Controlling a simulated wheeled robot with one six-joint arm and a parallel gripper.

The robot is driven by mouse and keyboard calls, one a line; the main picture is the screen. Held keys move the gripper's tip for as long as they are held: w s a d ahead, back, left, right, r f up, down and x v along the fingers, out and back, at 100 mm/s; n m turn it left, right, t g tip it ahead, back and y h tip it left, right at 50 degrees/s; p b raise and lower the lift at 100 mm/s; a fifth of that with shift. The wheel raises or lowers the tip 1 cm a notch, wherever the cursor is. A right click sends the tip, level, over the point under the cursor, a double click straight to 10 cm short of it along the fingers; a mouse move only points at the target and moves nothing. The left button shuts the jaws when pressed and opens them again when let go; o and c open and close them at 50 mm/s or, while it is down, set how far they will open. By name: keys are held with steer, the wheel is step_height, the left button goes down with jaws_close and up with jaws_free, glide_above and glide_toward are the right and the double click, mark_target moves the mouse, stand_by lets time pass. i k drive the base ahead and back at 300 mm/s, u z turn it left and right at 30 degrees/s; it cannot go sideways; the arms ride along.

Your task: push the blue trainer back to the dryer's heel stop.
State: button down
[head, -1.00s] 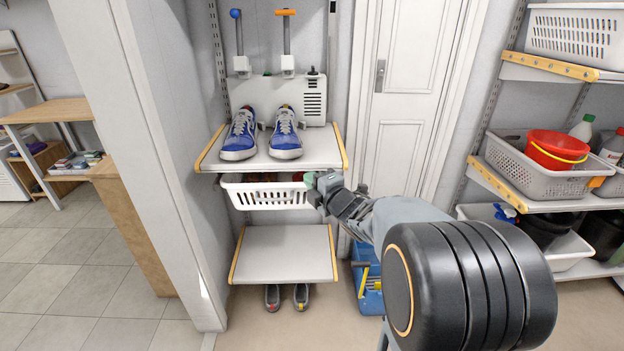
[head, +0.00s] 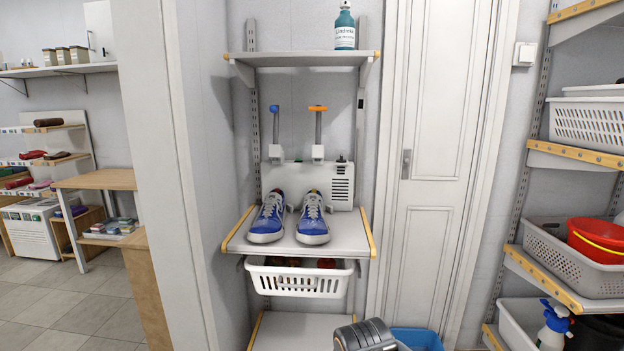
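The heels are close to the dryer; I cannot tell whether either touches a heel stop. My gripper is out of the picture; only a dark part of my arm shows at the bottom.
A white basket (head: 298,279) hangs under the trainers' shelf. A higher shelf (head: 300,58) above the dryer carries a teal bottle (head: 344,27). A wall (head: 207,180) bounds the left side and a white door (head: 437,150) the right. Air in front of the trainers is clear.

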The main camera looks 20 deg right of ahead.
mark_target(312, 229)
steer(key=u, duration=0.55)
steer(key=i, duration=1.1)
steer(key=z, duration=0.35)
